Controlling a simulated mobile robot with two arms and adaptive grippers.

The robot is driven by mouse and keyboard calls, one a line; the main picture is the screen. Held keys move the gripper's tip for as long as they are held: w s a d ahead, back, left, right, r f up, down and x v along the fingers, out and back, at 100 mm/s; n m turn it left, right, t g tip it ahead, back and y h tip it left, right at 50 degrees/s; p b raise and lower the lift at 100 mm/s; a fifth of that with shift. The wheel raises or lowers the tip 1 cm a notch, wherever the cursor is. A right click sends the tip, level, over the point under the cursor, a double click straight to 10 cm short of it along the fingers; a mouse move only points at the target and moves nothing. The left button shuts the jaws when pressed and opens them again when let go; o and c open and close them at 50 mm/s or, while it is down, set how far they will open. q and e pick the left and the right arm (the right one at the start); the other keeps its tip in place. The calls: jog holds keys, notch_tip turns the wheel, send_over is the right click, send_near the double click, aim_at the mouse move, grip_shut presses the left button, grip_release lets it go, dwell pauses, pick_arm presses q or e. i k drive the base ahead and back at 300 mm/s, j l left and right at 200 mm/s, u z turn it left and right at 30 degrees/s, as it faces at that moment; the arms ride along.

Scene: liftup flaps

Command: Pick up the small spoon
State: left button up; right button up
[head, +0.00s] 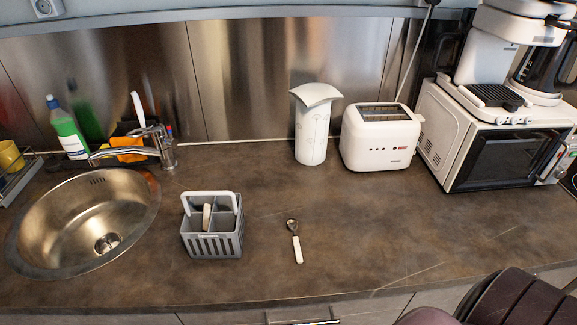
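A small spoon (296,249) with a white handle and a dark metal bowl lies on the brown countertop (350,225). Its bowl points away toward the back and its handle toward the front edge. It lies alone, just right of a grey cutlery caddy (212,245). Neither of my grippers can be made out in the head view. A dark maroon rounded shape fills the lower right corner; I cannot tell what it is.
A round steel sink (40,225) with a faucet (165,150) is at left. A green bottle (67,135) stands behind it. A white canister (312,130), a toaster (380,138) and a microwave (495,150) line the back. The counter around the spoon is clear.

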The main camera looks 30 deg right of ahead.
aim_at(293, 225)
jog(key=z, duration=1.05)
